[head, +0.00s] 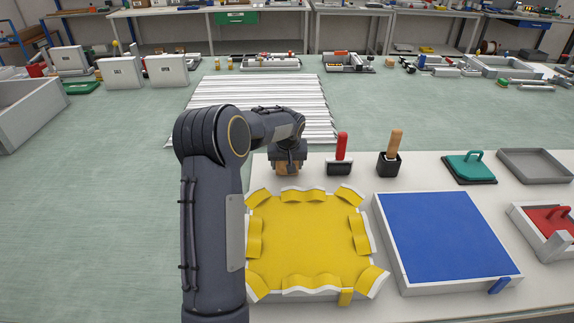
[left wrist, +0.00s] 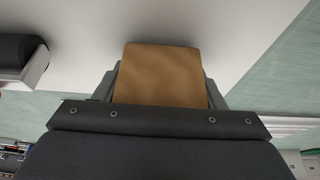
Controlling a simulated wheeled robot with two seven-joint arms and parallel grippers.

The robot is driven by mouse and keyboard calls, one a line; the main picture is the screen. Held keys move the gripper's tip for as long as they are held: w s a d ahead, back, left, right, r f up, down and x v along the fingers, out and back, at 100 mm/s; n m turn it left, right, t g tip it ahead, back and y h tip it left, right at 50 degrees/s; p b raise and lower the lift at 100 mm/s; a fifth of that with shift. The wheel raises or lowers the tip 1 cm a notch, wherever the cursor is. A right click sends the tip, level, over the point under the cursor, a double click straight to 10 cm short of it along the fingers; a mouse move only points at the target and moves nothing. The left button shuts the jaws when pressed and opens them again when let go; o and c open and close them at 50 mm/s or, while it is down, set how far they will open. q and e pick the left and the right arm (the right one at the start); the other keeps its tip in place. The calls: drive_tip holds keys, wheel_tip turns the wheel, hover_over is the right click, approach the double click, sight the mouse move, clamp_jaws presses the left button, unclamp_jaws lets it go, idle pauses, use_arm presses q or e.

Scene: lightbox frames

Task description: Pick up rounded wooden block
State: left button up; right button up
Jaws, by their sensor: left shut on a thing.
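The wooden block (head: 287,169) shows below my left gripper (head: 289,160) at the back left of the white table. In the left wrist view the tan block (left wrist: 162,76) sits between the two grey fingers of my left gripper (left wrist: 160,88). The fingers are shut on its sides. Its lower part near the gripper is hidden by the gripper body, and I cannot tell whether it touches the table. My right gripper is in neither view.
A red-handled tool (head: 342,148) and a wooden-handled tool in a black holder (head: 389,162) stand right of the block. In front lie a yellow wavy-edged tray (head: 305,240) and a blue panel (head: 440,235). A teal-handled tool (head: 470,167) is farther right.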

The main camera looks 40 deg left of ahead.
use_arm(q)
drive_tip(key=shift+r, duration=0.5)
drive_tip(key=s+d+r+b, duration=0.2)
drive_tip(key=s+d+r, duration=0.7)
drive_tip(key=d+r, duration=0.1)
drive_tip(key=shift+b+v, duration=0.3)
drive_tip(key=shift+v, duration=0.5)
drive_tip(key=o, duration=0.4)
drive_tip(key=shift+c, duration=1.3)
